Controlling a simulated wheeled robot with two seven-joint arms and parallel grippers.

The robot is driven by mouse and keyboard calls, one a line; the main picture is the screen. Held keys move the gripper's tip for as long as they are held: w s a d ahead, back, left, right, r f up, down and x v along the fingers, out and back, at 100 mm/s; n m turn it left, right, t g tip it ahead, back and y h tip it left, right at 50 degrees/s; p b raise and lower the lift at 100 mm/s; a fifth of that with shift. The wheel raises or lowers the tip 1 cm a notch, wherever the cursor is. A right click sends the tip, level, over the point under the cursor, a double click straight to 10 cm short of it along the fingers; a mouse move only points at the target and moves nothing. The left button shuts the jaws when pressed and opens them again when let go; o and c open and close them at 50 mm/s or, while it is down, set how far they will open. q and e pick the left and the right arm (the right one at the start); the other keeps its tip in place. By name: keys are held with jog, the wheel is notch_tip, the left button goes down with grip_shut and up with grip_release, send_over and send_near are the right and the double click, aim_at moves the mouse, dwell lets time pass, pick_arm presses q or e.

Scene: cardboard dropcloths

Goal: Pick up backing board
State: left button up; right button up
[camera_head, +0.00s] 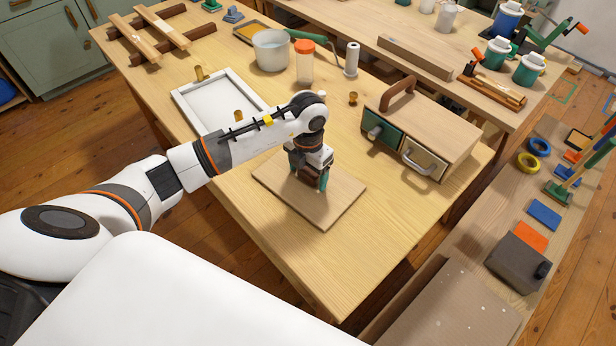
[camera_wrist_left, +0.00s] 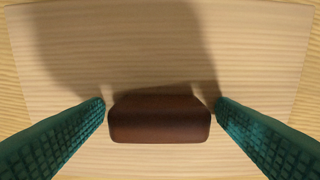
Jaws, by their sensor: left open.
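The backing board (camera_head: 335,204) is a thin, pale wooden rectangle lying flat on the workbench. In the left wrist view the board (camera_wrist_left: 250,45) fills most of the picture. A dark brown block-shaped handle (camera_wrist_left: 160,120) stands on it. My left gripper (camera_head: 311,184) points down over the board, with its green fingers open. In the left wrist view the fingertips (camera_wrist_left: 161,104) are on either side of the brown handle, with small gaps visible. In the head view the gripper mostly hides the handle. My right gripper is not in view.
A white frame (camera_head: 181,96) lies behind my left arm. A small wooden drawer box (camera_head: 440,125) stands right of the board. A white bucket (camera_head: 272,50), an orange-lidded jar (camera_head: 305,62) and a white roller (camera_head: 351,60) stand farther back. The bench's front corner is clear.

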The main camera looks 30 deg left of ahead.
pick_arm(q)
jog(key=shift+c, duration=0.3)
jog(key=c, duration=1)
